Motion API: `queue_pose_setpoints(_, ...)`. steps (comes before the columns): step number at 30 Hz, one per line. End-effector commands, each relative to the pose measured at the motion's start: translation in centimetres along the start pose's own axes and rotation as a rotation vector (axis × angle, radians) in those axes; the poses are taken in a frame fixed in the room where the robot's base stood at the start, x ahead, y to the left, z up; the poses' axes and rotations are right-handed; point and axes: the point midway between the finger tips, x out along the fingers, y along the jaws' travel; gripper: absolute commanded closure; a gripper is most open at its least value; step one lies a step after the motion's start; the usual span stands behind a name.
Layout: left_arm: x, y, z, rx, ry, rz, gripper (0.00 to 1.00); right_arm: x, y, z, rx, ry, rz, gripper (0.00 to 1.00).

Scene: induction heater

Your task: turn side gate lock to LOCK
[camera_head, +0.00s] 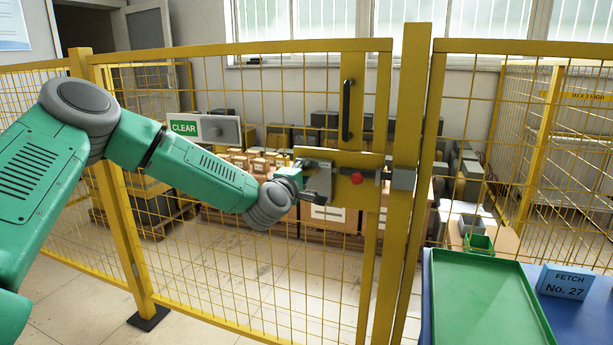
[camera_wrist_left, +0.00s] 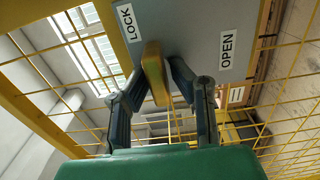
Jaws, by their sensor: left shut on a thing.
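The side gate lock's grey plate (camera_head: 319,174) sits on the yellow gate in the head view. In the left wrist view the plate (camera_wrist_left: 190,30) carries a LOCK label (camera_wrist_left: 129,22) at left and an OPEN label (camera_wrist_left: 228,48) at right. A yellow turn handle (camera_wrist_left: 153,70) stands out from the plate between the labels, closer to LOCK. My left gripper (camera_wrist_left: 157,72) is shut on this handle, one finger on each side. In the head view my left gripper (camera_head: 306,190) is at the plate and hides part of it. My right gripper is not in view.
A red knob (camera_head: 357,178) and a bolt sit right of the lock, by the gate post (camera_head: 410,150). A black pull handle (camera_head: 347,108) is above. A green tray (camera_head: 487,290) lies on a blue table at lower right.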

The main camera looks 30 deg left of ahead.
Motion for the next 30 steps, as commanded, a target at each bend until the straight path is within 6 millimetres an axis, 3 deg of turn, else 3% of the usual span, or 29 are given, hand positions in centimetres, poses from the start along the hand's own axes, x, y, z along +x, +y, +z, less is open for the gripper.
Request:
queue_pose_setpoints(1,0.1,-0.1,-0.8,-0.007,0.019,0.002,1.00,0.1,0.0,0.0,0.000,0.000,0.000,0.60)
queue_pose_setpoints(12,0.1,-0.2,-0.9,-0.009,0.020,-0.001,1.00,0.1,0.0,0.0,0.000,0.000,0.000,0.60)
queue_pose_setpoints(13,0.1,-0.2,-0.9,-0.009,0.020,-0.001,0.77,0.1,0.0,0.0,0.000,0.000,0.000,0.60)
queue_pose_setpoints(14,0.1,-0.2,-0.9,-0.009,0.020,-0.001,0.67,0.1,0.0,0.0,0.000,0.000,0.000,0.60)
queue_pose_setpoints(23,-0.1,-0.2,-0.2,-0.006,0.009,-0.003,0.67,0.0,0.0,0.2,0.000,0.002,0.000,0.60)
queue_pose_setpoints(30,-3.4,-0.1,-0.1,-0.007,0.007,-0.002,0.67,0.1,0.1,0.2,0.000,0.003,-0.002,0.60)
